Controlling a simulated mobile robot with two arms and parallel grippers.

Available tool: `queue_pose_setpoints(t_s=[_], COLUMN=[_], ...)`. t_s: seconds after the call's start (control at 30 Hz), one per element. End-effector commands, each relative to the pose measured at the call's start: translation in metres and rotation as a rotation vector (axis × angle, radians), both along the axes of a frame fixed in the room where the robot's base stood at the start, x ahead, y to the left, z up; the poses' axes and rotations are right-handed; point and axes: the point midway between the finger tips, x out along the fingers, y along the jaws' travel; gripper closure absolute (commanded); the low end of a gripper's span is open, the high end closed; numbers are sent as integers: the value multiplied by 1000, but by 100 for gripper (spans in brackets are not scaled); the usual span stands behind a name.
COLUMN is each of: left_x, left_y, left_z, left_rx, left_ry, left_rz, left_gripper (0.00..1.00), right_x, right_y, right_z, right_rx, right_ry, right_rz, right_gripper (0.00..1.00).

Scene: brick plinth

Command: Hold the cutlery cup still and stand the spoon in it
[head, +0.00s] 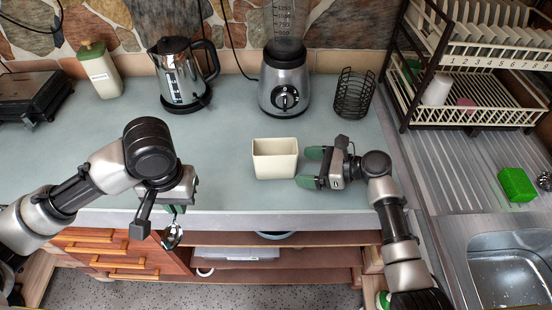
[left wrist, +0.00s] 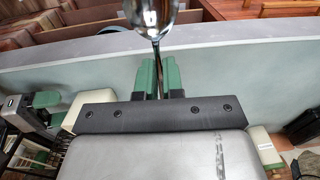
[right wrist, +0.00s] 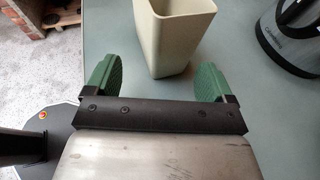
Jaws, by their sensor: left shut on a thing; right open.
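The cutlery cup (head: 275,160) is an empty-looking cream box standing upright on the counter. It also shows in the right wrist view (right wrist: 172,40), in front of and between the fingertips. My right gripper (head: 313,168) is open just to the right of the cup, its green fingers pointing at it; I cannot tell whether they touch it. My left gripper (left wrist: 158,78) is shut on the spoon (left wrist: 152,16), a shiny metal one. In the head view the spoon (head: 172,236) hangs with its bowl downward at the counter's front edge, left of the cup.
A kettle (head: 182,75), a blender (head: 285,85) and a black wire basket (head: 355,95) stand behind the cup. A dish rack (head: 470,115) and a green sponge (head: 516,185) are at the right, near the sink (head: 510,275). The counter between the left gripper and the cup is clear.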

Motion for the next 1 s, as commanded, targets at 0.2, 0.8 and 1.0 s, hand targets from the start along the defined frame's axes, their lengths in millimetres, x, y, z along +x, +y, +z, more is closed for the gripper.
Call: queue_pose_setpoints(t_s=[0.2,0.8,1.0], left_x=[0,0,0], left_y=[0,0,0], left_z=[-29,-28,-28], left_rx=[0,0,0], left_ry=[0,0,0], left_rz=[0,0,0], left_gripper=[100,100,100], right_x=[10,23,23], right_y=[31,73,73], right_z=[-15,-23,-23], right_rx=[3,0,1], right_ry=[-2,0,-1], right_rz=[1,-1,-1], right_gripper=[16,16,18])
